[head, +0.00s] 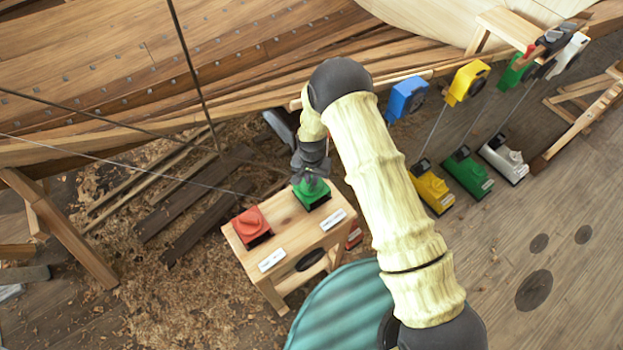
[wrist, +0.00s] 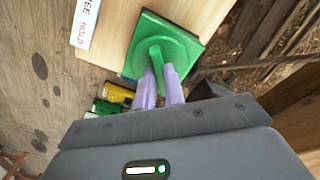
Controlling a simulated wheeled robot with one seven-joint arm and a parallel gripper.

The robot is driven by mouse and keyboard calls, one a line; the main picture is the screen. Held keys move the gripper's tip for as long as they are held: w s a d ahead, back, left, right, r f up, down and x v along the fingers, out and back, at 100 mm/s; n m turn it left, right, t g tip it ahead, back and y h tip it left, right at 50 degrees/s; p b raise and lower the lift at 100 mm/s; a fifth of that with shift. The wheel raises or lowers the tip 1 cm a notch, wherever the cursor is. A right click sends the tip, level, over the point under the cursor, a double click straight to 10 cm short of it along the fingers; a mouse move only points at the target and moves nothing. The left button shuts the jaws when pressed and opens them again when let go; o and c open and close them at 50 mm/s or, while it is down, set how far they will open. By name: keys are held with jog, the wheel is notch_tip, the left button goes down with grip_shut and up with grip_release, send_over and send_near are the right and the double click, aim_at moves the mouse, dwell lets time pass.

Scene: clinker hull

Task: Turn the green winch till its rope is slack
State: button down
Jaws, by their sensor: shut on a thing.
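A green knob on a square green base (head: 311,194) sits on the wooden bench, mostly behind my gripper (head: 311,172) in the head view. In the wrist view the green knob (wrist: 150,52) has a raised grip bar, and my gripper's pale purple fingers (wrist: 160,85) are shut on that bar. A green winch (head: 467,173) stands on the floor at right, between a yellow and a white one. A thin rope rises from it toward a green block (head: 513,72) at the hull; it looks straight, but I cannot be sure of its tension.
A red knob (head: 252,226) sits on the same bench (head: 287,218), left of the green one. A white label (wrist: 87,20) beside the green base partly reads "HOLD". The yellow winch (head: 432,188) and white winch (head: 504,160) stand on the floor. Dark ropes cross at left.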

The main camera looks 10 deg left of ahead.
jog(key=n+b, duration=0.4)
jog(key=n, duration=0.1)
jog(key=shift+w+f, duration=0.1)
jog(key=shift+w, duration=0.05)
jog(key=shift+r+n+b, duration=0.2)
jog(key=shift+n+b, duration=1.1)
jog(key=shift+n, duration=0.6)
jog(key=c, duration=1.5)
grip_release()
notch_tip(320, 180, up, 17)
jog(key=b, duration=0.3)
jog(key=shift+r+b, duration=0.2)
jog(key=shift+b, duration=0.15)
